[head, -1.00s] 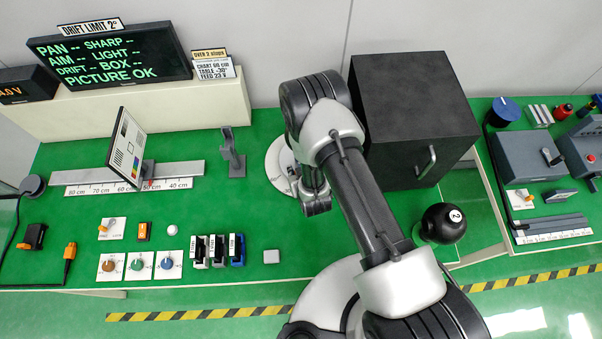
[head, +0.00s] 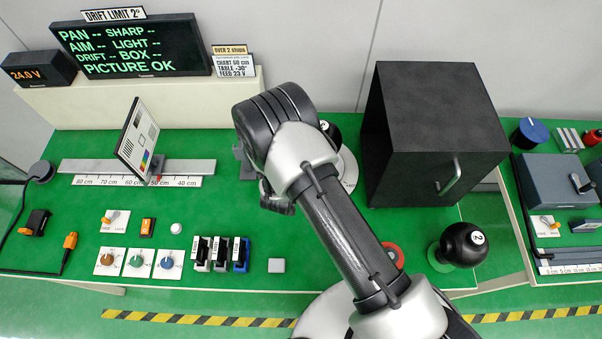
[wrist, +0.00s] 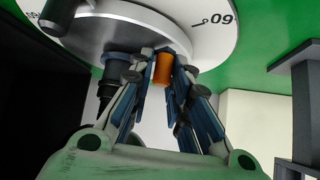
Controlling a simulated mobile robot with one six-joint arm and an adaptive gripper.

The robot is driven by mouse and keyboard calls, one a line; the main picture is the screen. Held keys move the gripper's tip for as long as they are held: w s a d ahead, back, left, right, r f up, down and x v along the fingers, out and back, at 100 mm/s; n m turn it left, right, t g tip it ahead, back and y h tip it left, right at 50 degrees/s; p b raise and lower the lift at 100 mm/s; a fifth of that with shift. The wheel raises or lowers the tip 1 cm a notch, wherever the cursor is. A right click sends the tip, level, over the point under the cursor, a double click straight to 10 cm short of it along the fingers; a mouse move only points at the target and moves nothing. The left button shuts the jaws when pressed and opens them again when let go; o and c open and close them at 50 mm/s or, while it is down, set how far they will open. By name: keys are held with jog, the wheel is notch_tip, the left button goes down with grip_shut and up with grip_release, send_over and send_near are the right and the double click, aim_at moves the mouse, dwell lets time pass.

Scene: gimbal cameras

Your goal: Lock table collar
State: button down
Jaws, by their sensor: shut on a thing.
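The round table is a white dial with degree marks (head: 348,168), partly hidden behind my arm in the head view. In the wrist view its pale disc (wrist: 215,28) fills the top, with a grey hub. My gripper (wrist: 162,62) is below the hub, its fingers closed around a small orange piece (wrist: 162,72) that looks like a lever or knob end. A black fitting (wrist: 118,66) sits beside the fingers under the hub. In the head view my gripper's fingertips are hidden by my own arm. Whether the collar is locked cannot be told.
A black box (head: 435,135) with a handle stands right of the dial. A black ball (head: 463,243) marked 2 is at the bench's front right. A test chart (head: 137,140) stands on a rail at left.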

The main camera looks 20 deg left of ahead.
jog(key=shift+w+a, duration=0.15)
jog(key=c, duration=1.7)
grip_release()
jog(key=shift+o, duration=0.7)
jog(key=v, duration=1.2)
